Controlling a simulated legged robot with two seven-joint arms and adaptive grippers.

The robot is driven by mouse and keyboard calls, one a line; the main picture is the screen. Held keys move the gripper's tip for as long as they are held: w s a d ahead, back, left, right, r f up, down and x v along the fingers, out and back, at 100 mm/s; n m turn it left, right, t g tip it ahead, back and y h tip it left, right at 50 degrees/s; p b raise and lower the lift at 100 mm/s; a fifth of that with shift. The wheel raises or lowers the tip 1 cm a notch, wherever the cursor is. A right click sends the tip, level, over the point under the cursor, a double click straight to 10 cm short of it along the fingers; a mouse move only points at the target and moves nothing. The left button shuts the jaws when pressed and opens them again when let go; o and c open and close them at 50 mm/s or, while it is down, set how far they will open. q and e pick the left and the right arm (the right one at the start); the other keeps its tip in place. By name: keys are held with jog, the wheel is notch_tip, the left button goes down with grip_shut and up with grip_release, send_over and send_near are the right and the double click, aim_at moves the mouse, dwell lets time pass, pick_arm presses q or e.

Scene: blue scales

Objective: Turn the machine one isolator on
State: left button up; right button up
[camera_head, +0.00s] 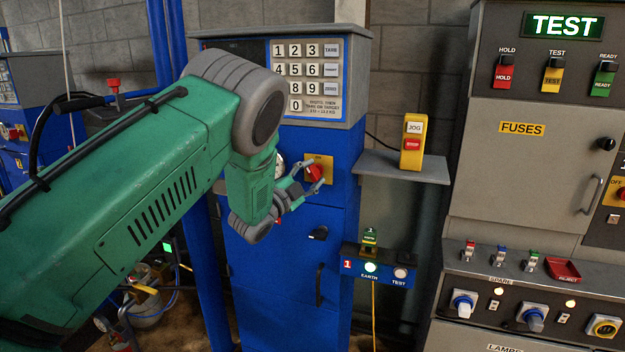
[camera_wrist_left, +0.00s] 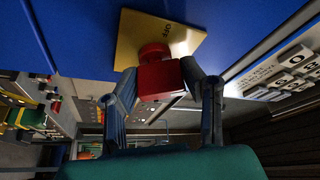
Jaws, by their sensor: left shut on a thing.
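The isolator is a red rotary handle (camera_head: 315,172) on a yellow plate (camera_head: 325,161), fixed to the front of the blue machine cabinet (camera_head: 290,240) below the keypad. In the left wrist view the red handle (camera_wrist_left: 160,78) stands out from the yellow plate (camera_wrist_left: 140,38), where "OFF" can be read. My left gripper (camera_head: 308,178) reaches the handle from the left on a green arm. Its two fingers lie on either side of the handle in the left wrist view (camera_wrist_left: 168,90) and are shut on it. My right gripper is not in view.
A keypad panel (camera_head: 307,75) sits above the isolator. A yellow jog box (camera_head: 412,142) stands on a grey shelf (camera_head: 403,166) to the right. A small box with lit EARTH and TEST lamps (camera_head: 378,268) is lower right. A grey test console (camera_head: 535,130) fills the far right.

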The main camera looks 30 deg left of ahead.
pick_arm(q)
jog(key=m, duration=0.2)
jog(key=m+g+b, duration=0.1)
jog(key=m, duration=0.1)
jog(key=m+g, duration=0.1)
jog(key=m, duration=0.1)
jog(key=shift+d+f+h+b, duration=0.1)
jog(key=shift+f+h+b, duration=0.2)
jog(key=shift+b, duration=0.1)
jog(key=shift+r+m+g, duration=0.1)
jog(key=shift+m+g, duration=0.2)
jog(key=shift+m, duration=0.2)
jog(key=o, duration=1.1)
jog(key=shift+o, duration=0.2)
jog(key=shift+w, duration=0.2)
jog(key=shift+r, duration=0.1)
jog(key=shift+s+a, duration=0.2)
jog(key=shift+s, duration=0.1)
jog(key=s+a, duration=0.1)
jog(key=s, duration=1)
jog(key=shift+a, duration=0.4)
